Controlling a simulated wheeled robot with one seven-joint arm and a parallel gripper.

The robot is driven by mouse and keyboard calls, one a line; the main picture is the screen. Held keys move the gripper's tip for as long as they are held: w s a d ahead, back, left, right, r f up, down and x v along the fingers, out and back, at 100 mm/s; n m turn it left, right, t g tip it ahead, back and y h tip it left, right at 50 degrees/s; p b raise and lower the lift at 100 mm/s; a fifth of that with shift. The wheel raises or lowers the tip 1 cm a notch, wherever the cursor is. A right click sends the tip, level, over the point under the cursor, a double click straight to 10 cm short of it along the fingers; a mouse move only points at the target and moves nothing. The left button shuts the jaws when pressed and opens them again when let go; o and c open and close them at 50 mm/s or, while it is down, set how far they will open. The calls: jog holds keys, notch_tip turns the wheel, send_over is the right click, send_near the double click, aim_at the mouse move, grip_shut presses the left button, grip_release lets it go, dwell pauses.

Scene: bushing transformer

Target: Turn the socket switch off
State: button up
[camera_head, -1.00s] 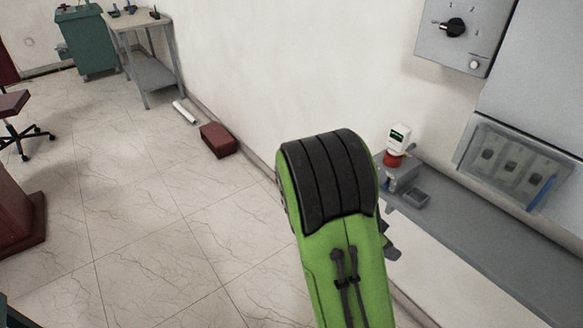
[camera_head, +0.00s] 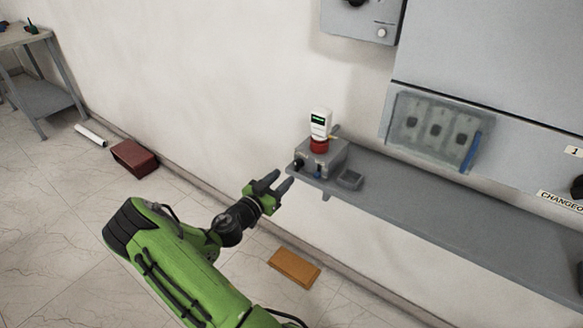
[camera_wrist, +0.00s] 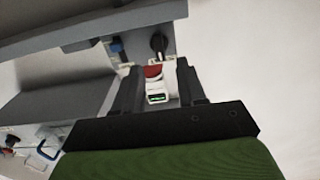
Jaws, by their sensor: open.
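A small grey socket box (camera_head: 330,153) sits at the left end of the grey shelf. A black knob (camera_head: 299,163) is on its front, beside a blue part (camera_head: 317,170). A red plug (camera_head: 319,146) with a white device (camera_head: 321,121) stands on the box. My gripper (camera_head: 279,181) is open and empty, in front of and a little below the box, apart from it. In the wrist view the black knob (camera_wrist: 158,42), blue part (camera_wrist: 116,46) and white device (camera_wrist: 157,97) show upside down, around and between my open fingers (camera_wrist: 160,68). The knob's setting is too small to read.
The grey shelf (camera_head: 430,213) runs right along the wall, with a small grey tray (camera_head: 350,180) beside the box. A clear-covered switch panel (camera_head: 435,130) is above it. An orange-brown block (camera_head: 294,268) and a dark red box (camera_head: 134,158) lie on the floor.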

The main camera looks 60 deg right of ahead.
aim_at(296, 166)
jog(key=d, duration=0.4)
jog(key=s+d, duration=0.1)
jog(key=d, duration=0.2)
jog(key=shift+s, duration=0.1)
jog(key=shift+c, duration=0.4)
grip_shut()
